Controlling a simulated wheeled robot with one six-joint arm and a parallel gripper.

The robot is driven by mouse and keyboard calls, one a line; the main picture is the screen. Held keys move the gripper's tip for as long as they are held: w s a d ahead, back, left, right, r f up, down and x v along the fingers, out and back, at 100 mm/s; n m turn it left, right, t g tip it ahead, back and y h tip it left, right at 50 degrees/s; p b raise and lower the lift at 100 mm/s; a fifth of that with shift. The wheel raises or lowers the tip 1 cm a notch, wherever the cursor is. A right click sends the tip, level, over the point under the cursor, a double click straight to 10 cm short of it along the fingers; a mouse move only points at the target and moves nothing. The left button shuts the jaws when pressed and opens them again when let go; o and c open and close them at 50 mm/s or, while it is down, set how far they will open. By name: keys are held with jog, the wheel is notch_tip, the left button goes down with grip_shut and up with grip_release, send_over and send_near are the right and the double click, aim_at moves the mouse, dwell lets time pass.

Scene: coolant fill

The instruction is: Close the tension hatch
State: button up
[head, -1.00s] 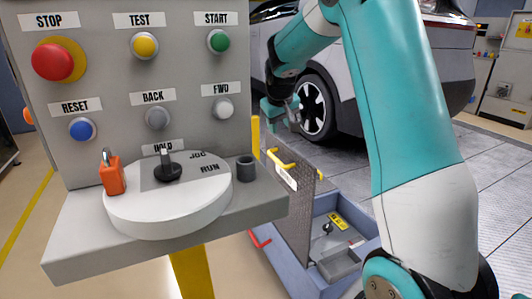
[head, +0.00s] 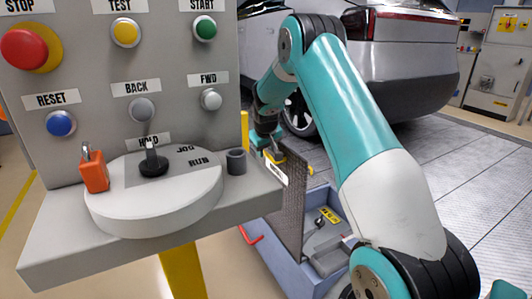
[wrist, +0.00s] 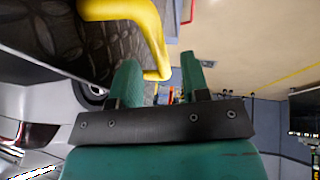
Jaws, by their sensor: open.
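The tension hatch (head: 291,205) is a dark mesh panel with a white label, standing raised on the blue-grey box (head: 268,262), so the box is open. Its yellow handle (head: 276,157) is near the panel's top edge. My gripper (head: 270,146) is at this handle, partly hidden by my own wrist. In the wrist view, my gripper (wrist: 162,68) is open with two green fingers. The yellow handle (wrist: 150,30) runs past the left finger, and its lower end shows between the fingertips. I cannot tell whether they touch.
A grey control panel (head: 175,60) with several buttons stands close on the left. Its shelf (head: 60,240) carries a round dial (head: 150,205) and an orange padlock (head: 95,176). A silver car (head: 415,60) stands behind. Grey floor (head: 480,180) is free on the right.

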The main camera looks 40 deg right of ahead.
jog(key=shift+w+d+f, duration=0.2)
jog(key=shift+f, duration=0.45)
